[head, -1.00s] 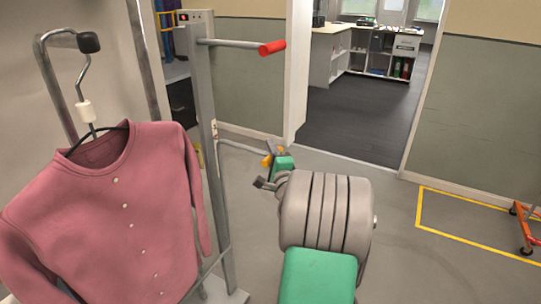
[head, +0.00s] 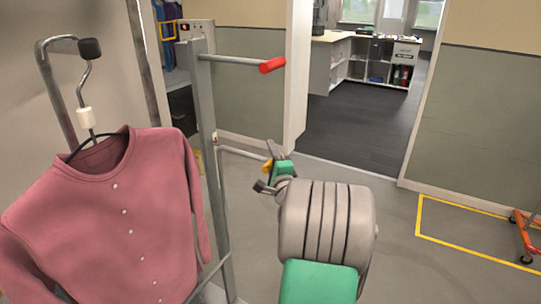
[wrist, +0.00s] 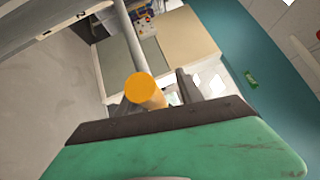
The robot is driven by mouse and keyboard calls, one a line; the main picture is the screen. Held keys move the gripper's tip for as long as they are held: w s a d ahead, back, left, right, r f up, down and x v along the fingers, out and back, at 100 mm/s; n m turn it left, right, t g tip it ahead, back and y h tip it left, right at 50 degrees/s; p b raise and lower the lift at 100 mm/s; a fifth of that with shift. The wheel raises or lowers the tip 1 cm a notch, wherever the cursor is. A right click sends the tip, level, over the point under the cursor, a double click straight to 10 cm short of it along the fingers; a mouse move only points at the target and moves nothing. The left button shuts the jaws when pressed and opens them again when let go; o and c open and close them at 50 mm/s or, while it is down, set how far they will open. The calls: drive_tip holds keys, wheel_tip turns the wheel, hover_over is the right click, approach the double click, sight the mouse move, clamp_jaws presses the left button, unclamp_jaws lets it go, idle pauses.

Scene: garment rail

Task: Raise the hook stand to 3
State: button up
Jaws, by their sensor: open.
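The hook stand is a grey metal post (head: 213,170) left of centre. Its upper bar ends in a red grip (head: 272,65). A lower bar (head: 243,153) reaches right from the post to an orange tip (head: 268,166). My gripper (head: 268,167) is at this tip, right of the post. In the wrist view, the orange tip (wrist: 142,90) lies in front of my gripper's palm, between the open fingers; I cannot tell whether they touch it. A curved rod with a black end (head: 90,49) holds a hanger with a pink shirt (head: 110,220).
A grey box with a small red light (head: 185,29) is behind the post's top. An open doorway with white shelving (head: 365,60) is beyond. Yellow floor lines (head: 470,248) and an orange-legged frame (head: 525,232) are at the right.

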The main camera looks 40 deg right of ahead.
drive_tip(key=b+v, duration=0.2)
drive_tip(key=v, duration=0.5)
drive_tip(key=shift+s+a, duration=0.2)
drive_tip(key=shift+s, duration=0.15)
drive_tip(key=shift+f, duration=0.1)
